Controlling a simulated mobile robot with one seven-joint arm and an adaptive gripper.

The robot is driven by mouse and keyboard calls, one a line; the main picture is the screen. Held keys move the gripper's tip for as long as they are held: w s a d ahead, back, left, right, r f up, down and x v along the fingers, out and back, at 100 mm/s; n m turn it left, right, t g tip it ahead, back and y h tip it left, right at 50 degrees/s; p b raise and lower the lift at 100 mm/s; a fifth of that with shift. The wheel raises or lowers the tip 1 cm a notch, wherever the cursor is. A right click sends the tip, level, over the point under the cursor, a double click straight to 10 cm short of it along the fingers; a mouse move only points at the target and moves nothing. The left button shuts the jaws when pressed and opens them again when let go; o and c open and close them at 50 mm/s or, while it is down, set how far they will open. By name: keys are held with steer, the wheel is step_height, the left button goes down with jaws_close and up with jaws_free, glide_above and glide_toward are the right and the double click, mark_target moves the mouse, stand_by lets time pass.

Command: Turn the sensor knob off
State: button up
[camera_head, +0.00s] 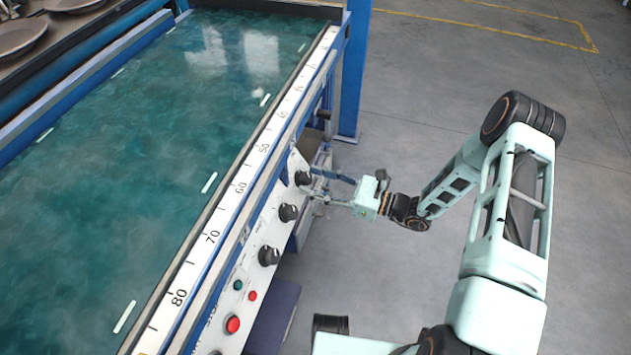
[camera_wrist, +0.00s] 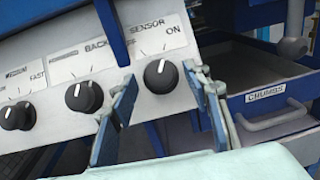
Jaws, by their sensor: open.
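The sensor knob (camera_wrist: 160,76) is a round black knob with a white pointer mark, on a light panel under the words SENSOR and ON. Its mark points roughly upward in the wrist view. In the head view the sensor knob (camera_head: 302,178) is the farthest of the black knobs along the machine's side. My gripper (camera_head: 315,186) is open in front of it. In the wrist view my gripper (camera_wrist: 162,88) has one blue finger left of the knob and one right of it. I cannot tell whether either finger touches it.
Two more black knobs, a middle one (camera_wrist: 84,96) and a left one (camera_wrist: 17,115), sit left of the sensor knob. A red button (camera_head: 233,324) is on the nearer panel. A drawer labelled CRUMBS (camera_wrist: 265,92) is at the right. Open floor (camera_head: 400,120) lies beside the machine.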

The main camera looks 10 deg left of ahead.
steer(key=shift+c, duration=0.2)
steer(key=c, duration=1.1)
steer(key=shift+n, duration=0.3)
steer(key=shift+w+d+f+n+g+b, duration=0.1)
steer(key=shift+n+g+b, duration=0.3)
steer(key=shift+n+b, duration=0.15)
steer(key=shift+w+f+n+g+b, duration=0.1)
steer(key=shift+n+g+b, duration=0.35)
steer(key=shift+n, duration=0.2)
steer(key=n+g, duration=0.1)
steer(key=n+b, duration=0.1)
steer(key=n, duration=0.1)
steer(key=n+g+b, duration=0.1)
steer(key=shift+w+r+n+g, duration=0.1)
steer(key=shift+w+n+g, duration=0.15)
steer(key=shift+n+g, duration=0.15)
steer(key=n+g+b, duration=0.1)
steer(key=n, duration=0.1)
steer(key=n+g+b, duration=0.1)
steer(key=n, duration=0.1)
steer(key=shift+w+r+h, duration=0.15)
steer(key=shift+h, duration=0.25)
steer(key=shift+w+r+n+g+h+b, duration=0.1)
steer(key=shift+n+g+h+b, duration=0.3)
steer(key=shift+n, duration=0.55)
steer(key=shift+r+n+g+h+b, duration=0.15)
steer(key=shift+n+g, duration=0.3)
steer(key=shift+n, duration=0.5)
